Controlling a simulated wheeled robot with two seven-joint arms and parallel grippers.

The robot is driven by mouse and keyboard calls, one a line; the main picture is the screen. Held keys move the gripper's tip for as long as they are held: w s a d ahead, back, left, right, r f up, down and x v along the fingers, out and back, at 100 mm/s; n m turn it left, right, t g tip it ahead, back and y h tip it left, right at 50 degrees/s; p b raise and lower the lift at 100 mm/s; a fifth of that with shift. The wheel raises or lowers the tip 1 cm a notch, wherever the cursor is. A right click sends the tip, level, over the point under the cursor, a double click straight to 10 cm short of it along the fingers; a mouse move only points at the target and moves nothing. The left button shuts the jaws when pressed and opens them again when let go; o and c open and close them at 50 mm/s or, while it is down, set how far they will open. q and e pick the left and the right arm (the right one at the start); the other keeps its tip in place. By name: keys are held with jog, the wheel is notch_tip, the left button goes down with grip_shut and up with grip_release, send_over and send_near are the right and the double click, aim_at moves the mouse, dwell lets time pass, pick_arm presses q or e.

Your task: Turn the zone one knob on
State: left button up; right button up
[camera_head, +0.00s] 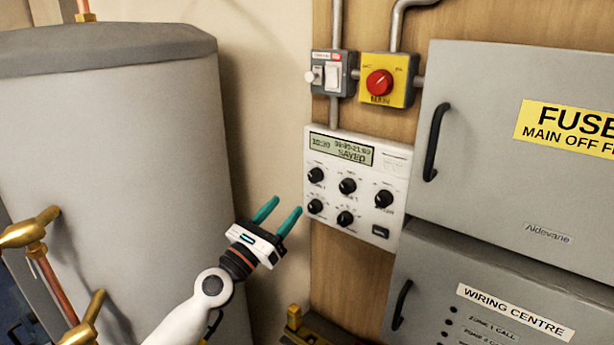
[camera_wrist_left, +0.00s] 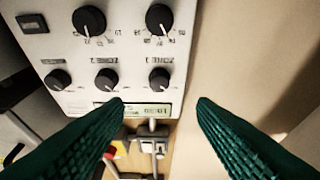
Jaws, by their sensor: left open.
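A white control panel (camera_head: 395,172) on the wooden board carries several black knobs and a display reading "SAVED". Its top row has a left knob (camera_head: 316,174), a middle knob (camera_head: 347,185) and a right knob (camera_head: 384,198). In the left wrist view the panel is upside down, and the top-left knob (camera_wrist_left: 159,79) is beyond the fingertips. My left gripper (camera_head: 285,204) is open and empty, apart from the panel, low and left of it. Its green fingers (camera_wrist_left: 162,102) frame that wrist view. My right gripper is not visible.
A grey tank (camera_head: 120,150) with brass fittings stands at the left. A red rotary switch (camera_head: 379,82) on a yellow box is above the panel. Grey fuse (camera_head: 480,150) and wiring centre (camera_head: 440,270) cabinets with black handles flank the panel at the right.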

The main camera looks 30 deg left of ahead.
aim_at(312, 178)
pick_arm(q)
jog(key=p+x, duration=0.2)
jog(key=x, duration=0.6)
jog(key=shift+w+d, duration=0.1)
jog(key=shift+w, duration=0.1)
jog(key=shift+w+r, duration=0.15)
jog(key=shift+w, duration=0.5)
jog(key=shift+c, duration=0.4)
jog(key=c, duration=0.9)
